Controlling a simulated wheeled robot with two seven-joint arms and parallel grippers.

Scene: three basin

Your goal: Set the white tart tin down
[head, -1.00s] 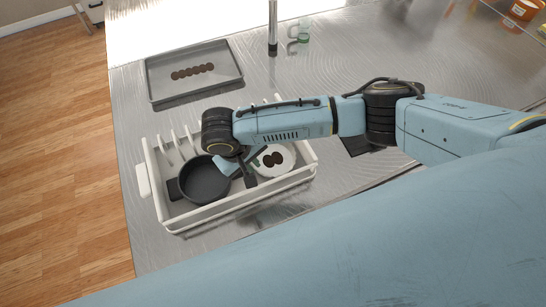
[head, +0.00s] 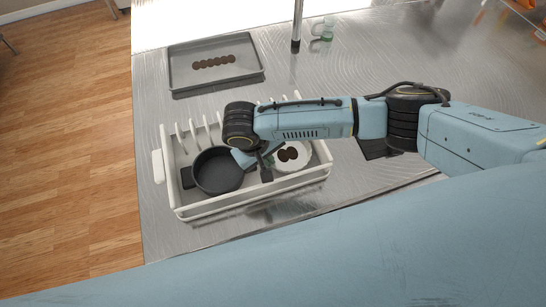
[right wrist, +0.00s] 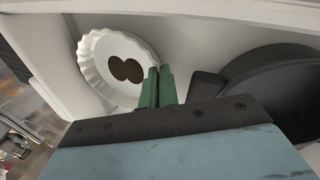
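The white tart tin (head: 306,165) has a fluted rim and two dark brown round spots inside. It is at the right end of the white dish rack (head: 253,203). In the right wrist view the tin (right wrist: 97,80) is beside my right gripper (right wrist: 158,84). Its green fingers are close together at the tin's near rim and seem shut on it. The head view also shows this gripper (head: 266,165), pointing down into the rack, partly hidden by my wrist. I cannot tell whether the tin's underside touches the rack floor. My left gripper is not in view.
A dark pan (head: 219,173) stands in the rack left of the tin, close to my right gripper. White dividers line the rack's back. A grey tray (head: 215,80) with a row of brown discs lies behind.

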